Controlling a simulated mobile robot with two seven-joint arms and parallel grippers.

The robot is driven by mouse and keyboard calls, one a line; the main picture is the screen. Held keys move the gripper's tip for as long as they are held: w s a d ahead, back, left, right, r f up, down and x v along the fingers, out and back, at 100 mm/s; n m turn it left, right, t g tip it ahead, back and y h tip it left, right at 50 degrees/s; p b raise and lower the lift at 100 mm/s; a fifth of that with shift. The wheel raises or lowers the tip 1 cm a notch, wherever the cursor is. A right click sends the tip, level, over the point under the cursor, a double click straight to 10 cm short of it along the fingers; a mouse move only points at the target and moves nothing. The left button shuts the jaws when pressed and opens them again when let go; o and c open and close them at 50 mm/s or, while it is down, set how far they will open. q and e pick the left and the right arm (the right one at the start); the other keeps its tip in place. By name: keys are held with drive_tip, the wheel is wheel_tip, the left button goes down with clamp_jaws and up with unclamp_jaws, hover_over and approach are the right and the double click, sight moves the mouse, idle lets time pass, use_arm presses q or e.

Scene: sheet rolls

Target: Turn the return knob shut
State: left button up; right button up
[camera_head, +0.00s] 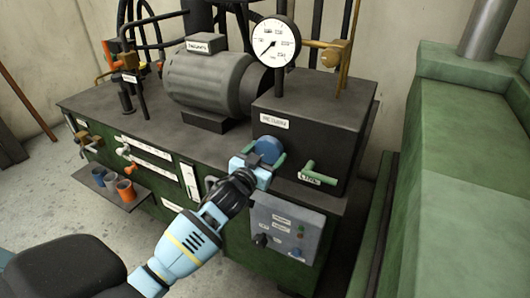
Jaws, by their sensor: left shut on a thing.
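A blue round knob (267,149) sits on the front face of a dark box (338,132), below a small white label that is too small to read surely. My left gripper (264,157) reaches up from the lower left and is shut on this knob, with its fingers on either side of it. The gripper covers the lower left part of the knob, so its turn position cannot be told. My right gripper is not in view.
A green lever handle (322,172) sticks out just right of the knob. A gauge (275,43) stands above the box. A grey switch panel (287,228) is below. A motor (208,82) is at the back left. A green machine (465,170) stands at the right.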

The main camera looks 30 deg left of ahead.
use_arm(q)
drive_tip(key=m+p, duration=0.1)
drive_tip(key=m, duration=0.2)
drive_tip(key=shift+r+m, duration=0.1)
drive_tip(key=shift+m, duration=0.3)
drive_tip(key=m+p, duration=0.1)
drive_tip(key=m, duration=0.7)
drive_tip(key=shift+p, duration=0.4)
drive_tip(key=m, duration=0.3)
drive_tip(key=shift+m, duration=0.3)
drive_tip(key=m+p, duration=0.1)
drive_tip(key=m, duration=0.5)
drive_tip(key=m+p, duration=0.1)
drive_tip(key=m, duration=0.4)
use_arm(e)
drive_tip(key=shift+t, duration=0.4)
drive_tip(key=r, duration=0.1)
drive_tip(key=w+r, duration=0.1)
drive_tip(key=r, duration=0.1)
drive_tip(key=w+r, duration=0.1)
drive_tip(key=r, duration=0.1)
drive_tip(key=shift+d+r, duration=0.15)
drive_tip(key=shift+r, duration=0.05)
use_arm(q)
drive_tip(key=shift+m, duration=0.4)
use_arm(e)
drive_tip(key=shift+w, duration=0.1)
